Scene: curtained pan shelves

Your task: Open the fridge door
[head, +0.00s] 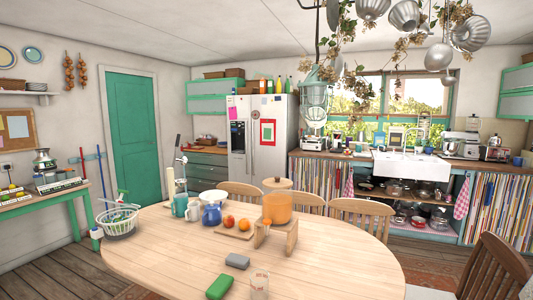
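The fridge (287,135) is a pale, two-door unit standing against the far wall, left of the window. Its doors look shut, with upright handles near the seam between them. The narrower left door carries a dark dispenser panel (237,137) and coloured notes. The right door carries a red-framed sheet (268,132). The lower part of the fridge is partly hidden behind the table and chairs. Neither of my grippers shows in the head view.
A large oval wooden table (180,262) fills the foreground, holding a basket, jugs, fruit and an orange dispenser (277,207). Wooden chairs (362,217) line its far side. A curtained counter (320,183) stands right of the fridge. Floor at left (55,280) is partly clear.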

